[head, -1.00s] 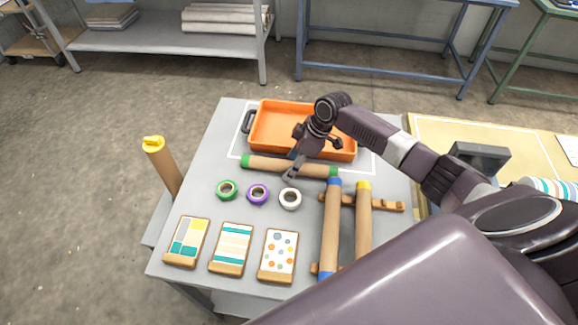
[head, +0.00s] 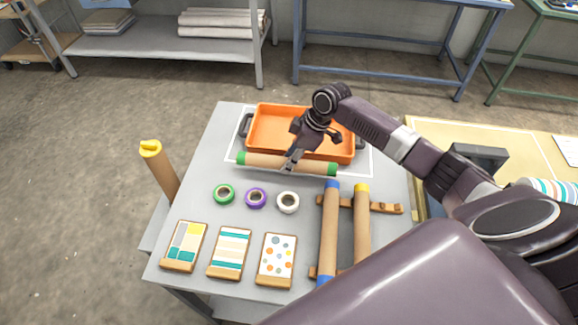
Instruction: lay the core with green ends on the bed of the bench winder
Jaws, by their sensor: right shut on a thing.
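The core with green ends (head: 262,161) is a brown tube lying crosswise in front of the orange tray, at the back of the grey table. My right gripper (head: 291,163) reaches down over its middle and is shut on it. I cannot tell whether the core is touching the table or slightly above it. The bench winder cannot be made out for sure in this view. My left gripper is not in view.
The orange tray (head: 268,106) stands just behind the core. A blue-ended core (head: 329,235) and a yellow-ended core (head: 362,225) lie on a wooden rack. Tape rolls, in green (head: 223,194), purple (head: 256,198) and white (head: 288,202), and pattern cards sit in front. A yellow-capped tube (head: 158,165) stands left.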

